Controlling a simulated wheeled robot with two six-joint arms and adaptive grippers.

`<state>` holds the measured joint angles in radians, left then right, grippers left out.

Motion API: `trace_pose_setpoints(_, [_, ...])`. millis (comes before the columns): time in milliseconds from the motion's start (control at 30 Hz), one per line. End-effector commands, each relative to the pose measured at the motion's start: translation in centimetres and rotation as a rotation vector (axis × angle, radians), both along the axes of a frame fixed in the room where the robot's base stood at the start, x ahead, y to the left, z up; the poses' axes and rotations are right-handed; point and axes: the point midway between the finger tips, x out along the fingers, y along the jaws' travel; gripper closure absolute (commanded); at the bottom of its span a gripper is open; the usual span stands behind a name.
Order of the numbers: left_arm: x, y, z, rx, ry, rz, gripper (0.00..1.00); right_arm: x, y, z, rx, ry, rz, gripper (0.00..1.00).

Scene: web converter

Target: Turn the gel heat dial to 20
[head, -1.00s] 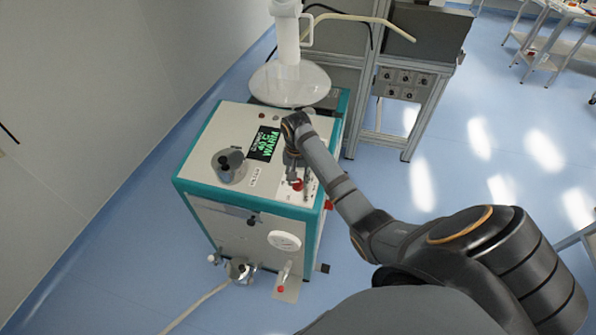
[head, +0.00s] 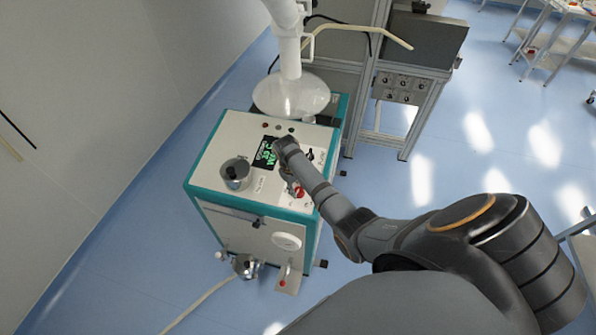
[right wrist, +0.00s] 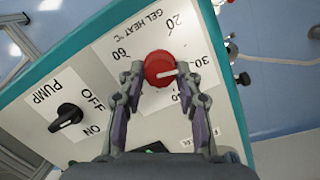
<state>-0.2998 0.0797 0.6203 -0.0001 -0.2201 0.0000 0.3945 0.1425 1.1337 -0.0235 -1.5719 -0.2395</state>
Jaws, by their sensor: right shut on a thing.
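The gel heat dial (right wrist: 165,68) is a round red knob on the machine's white top panel. In the right wrist view its white pointer line points right, toward the 30 mark. The 20 mark (right wrist: 175,22) is above the dial and the 60 mark is at its left. My right gripper (right wrist: 166,64) is shut on the dial, one finger on each side. In the head view my right wrist comes over the panel and partly hides the gripper. A bit of red (head: 299,192) shows beside it. My left gripper is not in view.
The pump switch (right wrist: 68,117) with OFF and ON labels is on the same panel. The teal-edged machine (head: 225,205) has a green-lit display (head: 266,153), a metal pot (head: 236,174) and a clear round hopper (head: 291,94) on top. Blue floor is open at the right.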

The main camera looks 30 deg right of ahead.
Motion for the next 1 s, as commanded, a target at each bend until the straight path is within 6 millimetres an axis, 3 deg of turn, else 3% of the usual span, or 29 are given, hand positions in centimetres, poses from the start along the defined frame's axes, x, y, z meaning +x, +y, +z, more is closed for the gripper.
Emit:
trace_pose_setpoints(300, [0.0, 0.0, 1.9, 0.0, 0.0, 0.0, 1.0, -0.2, 0.2, 0.0, -0.029, 0.041, 0.296, 0.97])
trace_pose_setpoints(1000, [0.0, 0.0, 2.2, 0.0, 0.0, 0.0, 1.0, -0.4, 0.3, -0.2, -0.09, 0.113, 0.885, 0.97])
